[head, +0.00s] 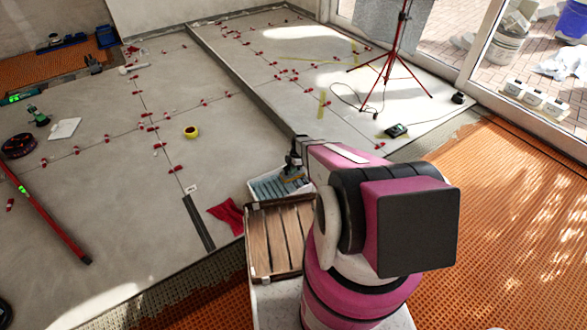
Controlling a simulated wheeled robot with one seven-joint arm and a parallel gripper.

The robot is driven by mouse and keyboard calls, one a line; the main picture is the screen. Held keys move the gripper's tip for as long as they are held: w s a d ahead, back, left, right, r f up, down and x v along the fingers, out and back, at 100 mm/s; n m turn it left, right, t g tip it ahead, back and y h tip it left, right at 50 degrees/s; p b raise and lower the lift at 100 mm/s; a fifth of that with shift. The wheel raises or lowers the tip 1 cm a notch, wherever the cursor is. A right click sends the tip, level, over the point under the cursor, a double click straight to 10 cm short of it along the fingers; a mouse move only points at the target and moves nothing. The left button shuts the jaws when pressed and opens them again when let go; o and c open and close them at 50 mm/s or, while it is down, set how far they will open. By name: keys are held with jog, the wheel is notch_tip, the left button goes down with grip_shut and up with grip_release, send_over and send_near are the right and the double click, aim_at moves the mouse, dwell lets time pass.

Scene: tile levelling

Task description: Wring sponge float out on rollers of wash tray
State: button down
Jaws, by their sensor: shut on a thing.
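The wash tray (251,191) is a small pale tray with blue-grey ribbed rollers (268,187), in the middle of the head view. My gripper (294,166) is small and dark here, at the tray's far right part. It is shut on the sponge float (290,177), of which only a small yellowish-brown edge shows. The float is over the rollers; I cannot tell whether it touches them. My pink and black arm hides the right end of the tray.
A slatted wooden platform (279,240) lies just in front of the tray. A red cloth (227,214) lies left of it. Grey tiles with red clips spread behind and left. A red tripod (387,75) stands at the back right. Orange matting (510,200) covers the right.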

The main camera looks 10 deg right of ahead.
jog(key=shift+s+a+f, duration=0.1)
jog(key=shift+s+a, duration=0.05)
jog(key=shift+a, duration=0.2)
jog(key=shift+r, duration=3.55)
